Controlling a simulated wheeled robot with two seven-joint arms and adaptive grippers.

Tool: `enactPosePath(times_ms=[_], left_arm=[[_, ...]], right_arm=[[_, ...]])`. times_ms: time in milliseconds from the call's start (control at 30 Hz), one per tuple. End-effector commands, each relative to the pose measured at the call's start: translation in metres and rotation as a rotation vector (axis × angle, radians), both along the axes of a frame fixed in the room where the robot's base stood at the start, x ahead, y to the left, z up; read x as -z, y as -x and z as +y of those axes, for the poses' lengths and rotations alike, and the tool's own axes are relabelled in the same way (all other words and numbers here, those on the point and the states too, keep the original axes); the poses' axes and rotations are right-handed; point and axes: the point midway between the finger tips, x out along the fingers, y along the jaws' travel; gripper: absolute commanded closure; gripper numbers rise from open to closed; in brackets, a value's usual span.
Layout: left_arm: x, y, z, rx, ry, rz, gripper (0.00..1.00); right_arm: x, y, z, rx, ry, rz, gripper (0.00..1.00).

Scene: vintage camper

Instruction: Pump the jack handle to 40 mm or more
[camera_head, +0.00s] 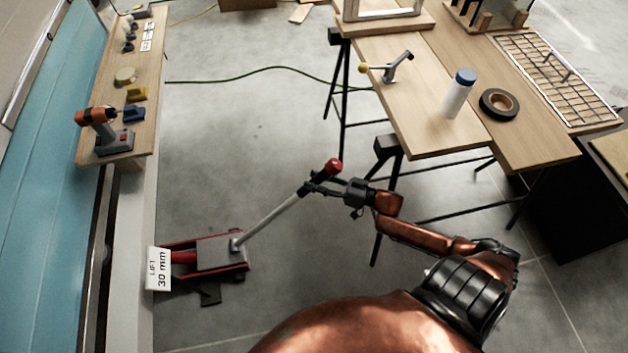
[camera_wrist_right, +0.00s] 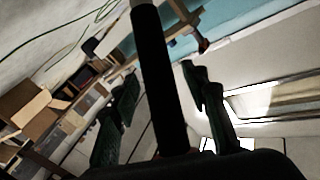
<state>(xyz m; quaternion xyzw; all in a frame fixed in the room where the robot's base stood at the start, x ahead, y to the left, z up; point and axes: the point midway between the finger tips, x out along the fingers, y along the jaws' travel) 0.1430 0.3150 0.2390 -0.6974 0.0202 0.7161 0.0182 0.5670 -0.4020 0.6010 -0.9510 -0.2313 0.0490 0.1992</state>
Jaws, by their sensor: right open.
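A red jack (camera_head: 222,253) lies on the floor at the lower left of the head view, beside the camper's side. Its grey handle (camera_head: 272,220) slants up to the right and ends in a red knob (camera_head: 333,166). My right gripper (camera_head: 318,185) is open at the handle's upper end, just below the knob. In the right wrist view the dark handle grip (camera_wrist_right: 160,80) runs between the two spread fingers. Contact with the fingers cannot be told. My left gripper is not in view.
A trestle table with a wooden top (camera_head: 415,130) stands at the right, holding a white bottle (camera_head: 457,95) and a tape roll (camera_head: 498,104). A wooden shelf (camera_head: 135,70) with a drill (camera_head: 97,120) is at the left. A green hose (camera_head: 250,73) crosses the open floor.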

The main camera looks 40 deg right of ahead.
Motion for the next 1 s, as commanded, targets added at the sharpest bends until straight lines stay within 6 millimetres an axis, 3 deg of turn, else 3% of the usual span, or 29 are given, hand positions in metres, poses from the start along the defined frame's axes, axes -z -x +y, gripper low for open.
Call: enactPosePath(times_ms=[233,833,1000], left_arm=[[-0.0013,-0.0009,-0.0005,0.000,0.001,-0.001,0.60],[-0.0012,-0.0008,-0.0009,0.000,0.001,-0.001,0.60],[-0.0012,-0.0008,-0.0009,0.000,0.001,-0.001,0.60]], right_arm=[[-0.0006,-0.0010,0.0007,0.000,0.000,0.000,0.59],[-0.0005,-0.0007,0.0006,-0.001,0.000,0.000,0.99],[-0.0005,-0.0007,0.0005,0.000,0.000,0.000,1.00]])
